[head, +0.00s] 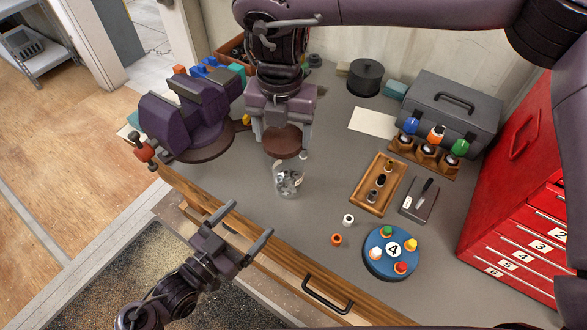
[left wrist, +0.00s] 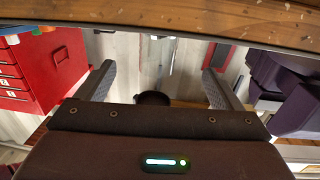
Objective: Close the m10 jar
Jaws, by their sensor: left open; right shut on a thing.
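A clear glass jar (head: 289,180) with small metal pieces and a light label stands upright on the grey bench, near its front edge. Its top looks open; the label is too small to read. My right gripper (head: 282,132) is shut on a round brown lid (head: 283,143). It holds the lid above and behind the jar, apart from it. My left gripper (head: 252,218) is open and empty in front of the jar, by the bench's wooden front edge. Its spread fingers also show in the left wrist view (left wrist: 157,88).
A purple vise (head: 185,112) stands left of the jar. A wooden tray (head: 378,184), a blue round stand (head: 391,252) and small white and orange pieces lie to the right. A red drawer cabinet (head: 520,190) bounds the right side.

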